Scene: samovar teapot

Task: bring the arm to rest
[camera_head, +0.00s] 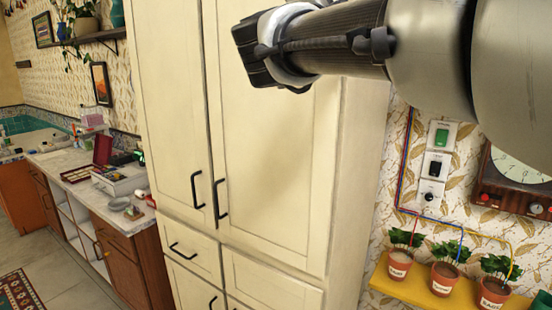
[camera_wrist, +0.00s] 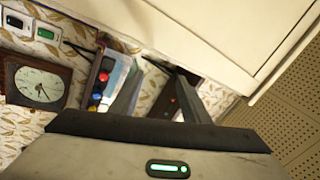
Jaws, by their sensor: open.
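My arm comes in from the upper right in the head view, held high in front of a tall cream cabinet (camera_head: 275,150). The dark end of my gripper (camera_head: 258,50) points left there, and its fingers cannot be made out. In the wrist view my gripper (camera_wrist: 158,85) shows two dark fingers spread apart, with nothing held between them. The cream cabinet also shows in the wrist view (camera_wrist: 200,35), at the upper right. No samovar or teapot can be made out.
Right of the cabinet, a wall clock (camera_head: 520,175), wall switches (camera_head: 435,165) and a yellow shelf (camera_head: 420,291) with potted plants show. A cluttered counter (camera_head: 100,205) stands at left. The wrist view shows the clock (camera_wrist: 40,85) and a box with coloured knobs (camera_wrist: 100,85).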

